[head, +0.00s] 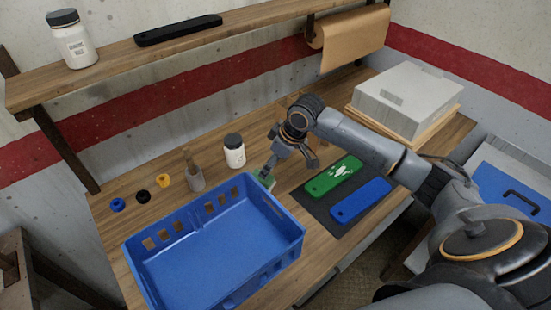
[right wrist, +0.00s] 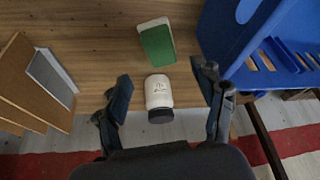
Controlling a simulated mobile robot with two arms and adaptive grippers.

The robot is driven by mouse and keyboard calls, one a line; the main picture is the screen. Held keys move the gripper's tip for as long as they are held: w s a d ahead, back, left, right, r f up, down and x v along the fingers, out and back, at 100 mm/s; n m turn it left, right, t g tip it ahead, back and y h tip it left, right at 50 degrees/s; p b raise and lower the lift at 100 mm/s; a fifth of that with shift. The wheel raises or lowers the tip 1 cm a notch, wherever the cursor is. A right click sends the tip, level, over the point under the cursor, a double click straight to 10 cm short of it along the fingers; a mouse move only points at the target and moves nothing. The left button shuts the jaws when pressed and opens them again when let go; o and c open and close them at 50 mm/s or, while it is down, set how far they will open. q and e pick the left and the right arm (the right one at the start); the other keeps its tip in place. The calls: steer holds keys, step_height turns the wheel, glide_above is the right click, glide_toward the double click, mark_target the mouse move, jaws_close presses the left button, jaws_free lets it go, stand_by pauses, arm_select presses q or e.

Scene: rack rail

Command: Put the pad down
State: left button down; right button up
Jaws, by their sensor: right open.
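The pad (head: 267,180) is a small green and cream block at the right rear corner of the blue crate (head: 283,254). In the right wrist view the pad (right wrist: 157,43) appears over the wooden table, apart from both fingers; whether it lies flat or stands on edge is hard to tell. My right gripper (head: 291,164) is open and empty, above the table beside the pad. In the right wrist view its fingers (right wrist: 163,78) are spread wide, with a white bottle (right wrist: 159,92) showing between them. My left gripper is not in view.
A white bottle (head: 234,152), a cup with a brush (head: 195,178) and several small rings stand behind the crate. A dark mat (head: 325,215) holds a green bar (head: 334,175) and a blue bar (head: 361,199). A grey box (head: 407,98) sits at the back right.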

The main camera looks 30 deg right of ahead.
steer(key=shift+v, duration=1.5)
